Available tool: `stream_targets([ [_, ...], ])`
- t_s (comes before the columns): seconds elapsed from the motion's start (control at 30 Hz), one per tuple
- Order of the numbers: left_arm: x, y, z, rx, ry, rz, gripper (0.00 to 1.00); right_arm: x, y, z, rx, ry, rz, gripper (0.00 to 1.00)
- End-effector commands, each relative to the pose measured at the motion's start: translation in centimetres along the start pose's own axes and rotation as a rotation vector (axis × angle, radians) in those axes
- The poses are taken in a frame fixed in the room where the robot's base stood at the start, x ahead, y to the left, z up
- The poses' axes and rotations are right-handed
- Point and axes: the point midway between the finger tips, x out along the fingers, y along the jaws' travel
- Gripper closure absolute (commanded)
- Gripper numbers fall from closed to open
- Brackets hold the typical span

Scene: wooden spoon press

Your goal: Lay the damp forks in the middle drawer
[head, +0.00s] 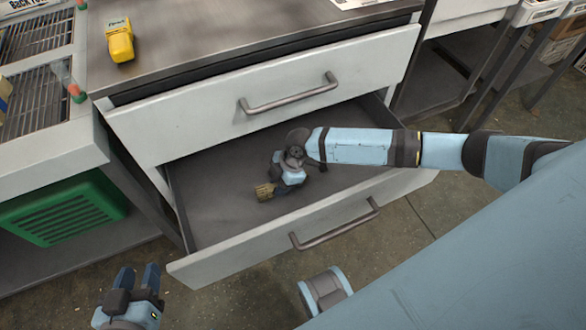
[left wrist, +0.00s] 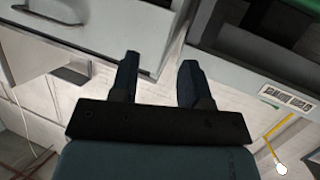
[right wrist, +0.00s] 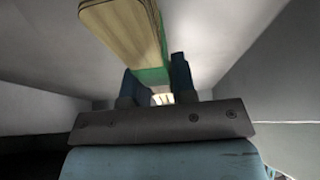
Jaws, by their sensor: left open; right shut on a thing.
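The open drawer (head: 225,215) sits below a shut upper drawer (head: 190,128), pulled well out, with a bare grey floor. My right gripper (head: 280,186) is inside it, shut on a pale wooden bundle of forks (head: 264,191). In the right wrist view the forks (right wrist: 120,25) look like a layered wooden stack with a green band (right wrist: 152,77), between the fingers. Whether the forks touch the drawer floor I cannot tell. My left gripper (head: 138,275) is open and empty, outside the drawer at lower left; its two fingers show apart in the left wrist view (left wrist: 160,80).
A yellow device (head: 119,42) lies on the metal counter (head: 200,35) above the drawers. A green crate (head: 65,212) stands on a low shelf at left. The drawer's front panel with its handle (head: 335,228) juts out over the floor. Racks stand at right.

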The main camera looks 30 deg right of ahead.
Motion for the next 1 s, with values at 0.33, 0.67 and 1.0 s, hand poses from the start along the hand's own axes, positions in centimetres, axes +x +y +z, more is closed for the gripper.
stream_targets([
  [0.33,0.4,0.7,-1.8,-0.004,0.089,0.027,0.57,-1.1,2.4,3.1,0.001,-0.003,0.001,0.99],
  [0.67,0.5,2.3,-5.2,-0.026,0.243,0.082,0.57,-1.2,4.5,6.1,0.0,0.0,0.0,0.99],
  [1.0,0.6,2.3,-4.9,-0.029,0.239,0.081,0.57,-1.1,4.4,6.2,0.0,0.0,0.0,0.99],
])
